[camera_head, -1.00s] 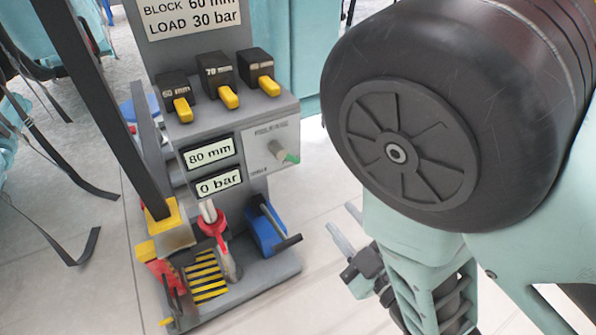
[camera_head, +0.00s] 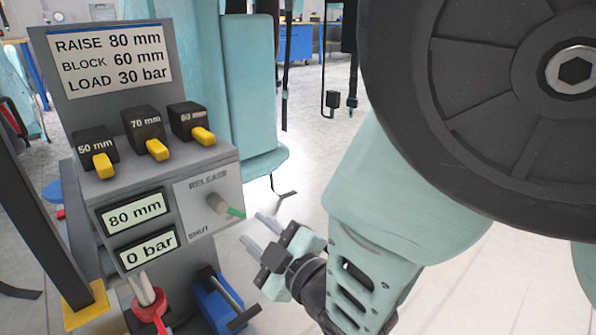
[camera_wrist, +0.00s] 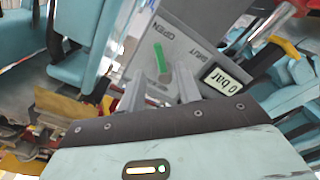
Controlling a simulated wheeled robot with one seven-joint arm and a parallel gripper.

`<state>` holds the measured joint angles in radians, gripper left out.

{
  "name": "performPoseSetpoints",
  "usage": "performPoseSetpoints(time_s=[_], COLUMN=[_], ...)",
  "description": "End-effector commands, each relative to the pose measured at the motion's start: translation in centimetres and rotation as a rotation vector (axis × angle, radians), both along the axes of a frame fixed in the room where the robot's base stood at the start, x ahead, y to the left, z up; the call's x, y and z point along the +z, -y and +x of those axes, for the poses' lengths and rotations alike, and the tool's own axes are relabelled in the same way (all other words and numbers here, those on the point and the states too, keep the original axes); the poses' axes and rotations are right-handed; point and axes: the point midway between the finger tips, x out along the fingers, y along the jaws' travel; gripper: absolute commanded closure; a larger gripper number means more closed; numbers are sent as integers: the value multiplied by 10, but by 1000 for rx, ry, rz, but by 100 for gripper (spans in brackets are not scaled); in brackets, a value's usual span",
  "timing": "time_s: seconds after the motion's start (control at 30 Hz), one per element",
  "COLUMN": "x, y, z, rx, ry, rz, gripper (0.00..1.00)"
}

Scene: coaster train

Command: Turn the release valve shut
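The release valve (camera_head: 217,203) is a round grey knob with a green lever on the grey panel marked RELEASE and SHUT. Its green lever (camera_head: 236,212) points right and slightly down, away from the word SHUT. In the wrist view the lever (camera_wrist: 159,57) lies close to the word OPEN, with SHUT off to its right. My gripper (camera_head: 257,230) is open and empty, just right of the lever, with its two fingers apart and pointing at the panel. In the wrist view my gripper (camera_wrist: 161,90) has a finger on each side below the knob. Contact is not visible.
The displays read 80 mm (camera_head: 134,212) and 0 bar (camera_head: 148,250). Several yellow-tipped black blocks (camera_head: 145,132) sit on the shelf above. A red-handled part (camera_head: 150,308) and a blue part with a dark bar (camera_head: 222,305) are below. Teal structure (camera_head: 253,120) stands behind.

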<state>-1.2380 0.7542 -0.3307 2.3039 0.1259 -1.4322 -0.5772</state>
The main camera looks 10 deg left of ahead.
Motion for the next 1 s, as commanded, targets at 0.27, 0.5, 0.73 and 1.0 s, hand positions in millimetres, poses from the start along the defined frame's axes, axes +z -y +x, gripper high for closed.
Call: performPoseSetpoints(time_s=[0.27,0.5,0.73,1.0], x=[-1,0,0,0], y=[-36,-47,-47,-46], z=[31,40,40,40], rx=[-1,-1,-1,-1], ry=[1,0,-1,-1], rz=[2,1,1,1], gripper=[66,66,66,100])
